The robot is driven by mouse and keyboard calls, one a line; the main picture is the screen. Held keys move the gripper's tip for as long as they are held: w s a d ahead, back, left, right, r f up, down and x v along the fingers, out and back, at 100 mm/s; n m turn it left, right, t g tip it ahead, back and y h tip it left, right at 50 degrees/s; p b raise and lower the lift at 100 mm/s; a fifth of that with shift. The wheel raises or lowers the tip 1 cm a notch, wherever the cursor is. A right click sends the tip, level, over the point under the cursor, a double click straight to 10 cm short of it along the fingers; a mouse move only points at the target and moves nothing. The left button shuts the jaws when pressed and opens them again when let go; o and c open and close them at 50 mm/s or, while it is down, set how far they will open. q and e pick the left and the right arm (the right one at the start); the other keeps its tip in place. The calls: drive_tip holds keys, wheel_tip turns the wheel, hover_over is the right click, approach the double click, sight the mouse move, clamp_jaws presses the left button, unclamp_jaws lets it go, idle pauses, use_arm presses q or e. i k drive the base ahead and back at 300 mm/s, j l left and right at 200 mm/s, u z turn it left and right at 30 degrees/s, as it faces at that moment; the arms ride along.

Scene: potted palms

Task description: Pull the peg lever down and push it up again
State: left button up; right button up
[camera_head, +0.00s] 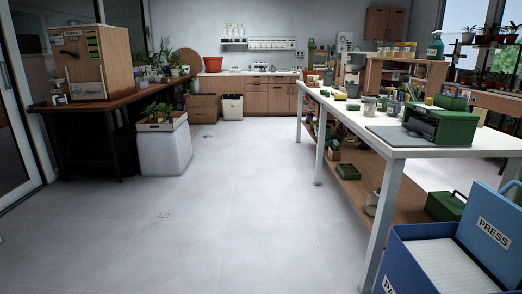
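A wooden cabinet (90,60) stands on the dark-topped bench at the left. A small dark peg-like part (69,53) sticks out of its front face; it may be the peg lever, but it is too small to tell its exact shape or whether it is up or down. A label sits above it and a striped panel beside it. Neither of my grippers is in view.
The grey floor (220,200) is clear in the middle. A pale planter box (165,150) stands beside the left bench (128,90). A white-topped table (345,112) runs along the right, with a blue box (405,262) at the front right.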

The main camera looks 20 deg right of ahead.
sight(406, 79)
drive_tip(key=i+l+z, duration=0.1)
drive_tip(key=i+z, duration=0.25)
drive_tip(key=i+j+z, duration=0.1)
drive_tip(key=i+z, duration=0.3)
drive_tip(key=i, duration=0.2)
drive_tip(key=i+j+z, duration=0.2)
drive_tip(key=i+z, duration=0.15)
drive_tip(key=i+j+z, duration=0.35)
drive_tip(key=i, duration=0.15)
